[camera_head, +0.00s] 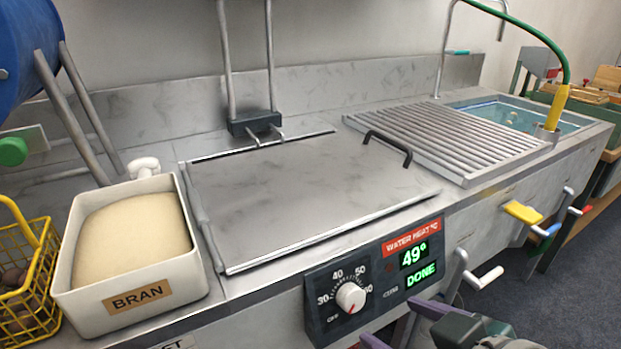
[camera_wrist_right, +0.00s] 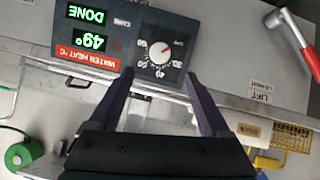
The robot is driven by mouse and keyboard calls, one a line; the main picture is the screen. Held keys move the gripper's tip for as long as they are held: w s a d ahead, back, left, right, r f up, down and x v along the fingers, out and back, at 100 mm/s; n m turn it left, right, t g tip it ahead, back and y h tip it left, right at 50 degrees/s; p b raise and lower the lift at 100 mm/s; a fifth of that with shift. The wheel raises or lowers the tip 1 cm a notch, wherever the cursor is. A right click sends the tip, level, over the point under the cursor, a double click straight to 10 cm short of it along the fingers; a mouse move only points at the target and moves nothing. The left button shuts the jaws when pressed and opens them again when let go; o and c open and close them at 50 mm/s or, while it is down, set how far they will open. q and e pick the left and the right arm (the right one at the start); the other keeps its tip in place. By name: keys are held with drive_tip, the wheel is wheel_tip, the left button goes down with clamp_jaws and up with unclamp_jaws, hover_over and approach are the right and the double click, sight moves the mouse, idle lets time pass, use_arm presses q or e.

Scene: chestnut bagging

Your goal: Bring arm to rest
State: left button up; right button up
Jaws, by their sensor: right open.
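My right gripper (camera_head: 391,320) is at the lower edge of the head view, in front of the control panel (camera_head: 318,305). Its purple fingers are apart and nothing shows between them. In the right wrist view the open fingers (camera_wrist_right: 158,78) point toward the panel, which appears upside down with its white dial knob (camera_wrist_right: 159,51). Whether they touch the panel cannot be told. In the head view the panel shows 49° and DONE beside the knob (camera_head: 351,297). My left gripper is not in view.
A flat metal lid (camera_head: 300,195) with a black handle covers the counter's middle. A BRAN bin (camera_head: 135,307) and yellow basket (camera_head: 45,255) stand left. A slatted rack (camera_head: 445,135) and water basin (camera_head: 510,115) lie right. Lever handles (camera_head: 522,212) stick out from the front.

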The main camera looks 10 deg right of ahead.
drive_tip(key=s+d+r+m+g+h+p, duration=0.25)
drive_tip(key=s+r+g+p, duration=0.45)
drive_tip(key=s+r+p, duration=0.95)
wheel_tip(320, 180, up, 40)
drive_tip(key=s+p, duration=0.1)
drive_tip(key=p, duration=3.3)
drive_tip(key=shift+d+m, duration=0.35)
